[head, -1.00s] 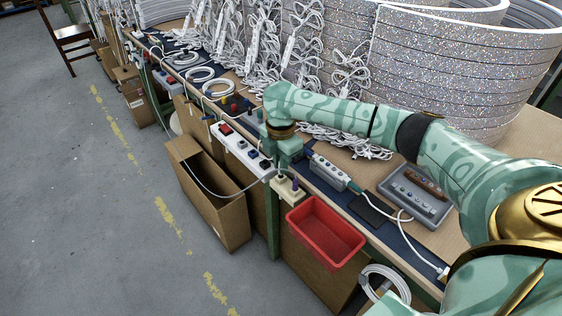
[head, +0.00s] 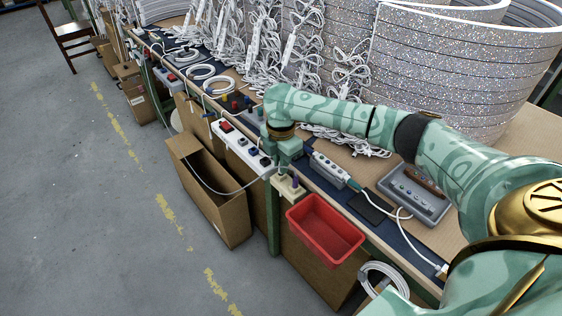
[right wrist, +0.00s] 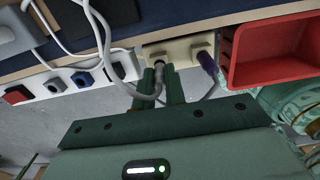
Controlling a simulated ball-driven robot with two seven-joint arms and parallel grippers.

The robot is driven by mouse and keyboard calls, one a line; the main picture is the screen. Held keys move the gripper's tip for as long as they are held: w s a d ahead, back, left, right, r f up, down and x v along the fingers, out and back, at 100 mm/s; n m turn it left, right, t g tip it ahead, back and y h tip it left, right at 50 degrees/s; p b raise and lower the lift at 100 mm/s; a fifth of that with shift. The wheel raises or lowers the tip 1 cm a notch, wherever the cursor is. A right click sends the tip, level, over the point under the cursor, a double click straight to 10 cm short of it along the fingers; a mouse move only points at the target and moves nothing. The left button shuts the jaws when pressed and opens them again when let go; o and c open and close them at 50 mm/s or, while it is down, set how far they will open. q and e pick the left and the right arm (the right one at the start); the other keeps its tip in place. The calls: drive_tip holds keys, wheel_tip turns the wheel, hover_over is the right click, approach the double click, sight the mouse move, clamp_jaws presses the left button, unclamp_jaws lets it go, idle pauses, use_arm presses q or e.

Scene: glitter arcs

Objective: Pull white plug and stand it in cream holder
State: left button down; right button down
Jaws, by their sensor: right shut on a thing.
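The cream holder (right wrist: 180,48) is fixed at the table's front edge, left of the red bin; it also shows in the head view (head: 289,187). My right gripper (right wrist: 167,84) is shut at the holder's left opening, also seen in the head view (head: 282,175). Between its fingers is the white plug (right wrist: 159,67), mostly hidden, with a pale cable (right wrist: 128,88) looping away left. The plug is at the opening; how deep it sits I cannot tell. A purple plug (right wrist: 207,62) stands in the holder's right opening. My left gripper is not in view.
A white power strip (head: 233,142) with a red switch runs along the edge to the left. The red bin (head: 325,230) hangs right of the holder. An open cardboard box (head: 215,205) stands below. A grey control box (head: 412,192) and coiled cables lie on the table.

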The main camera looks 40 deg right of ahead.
use_arm(q)
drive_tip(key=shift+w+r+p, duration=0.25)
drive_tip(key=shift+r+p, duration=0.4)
drive_tip(key=shift+p, duration=0.1)
use_arm(e)
drive_tip(key=shift+f, duration=0.3)
idle(0.5)
drive_tip(key=c, duration=1.4)
unclamp_jaws()
drive_tip(key=shift+o, duration=0.2)
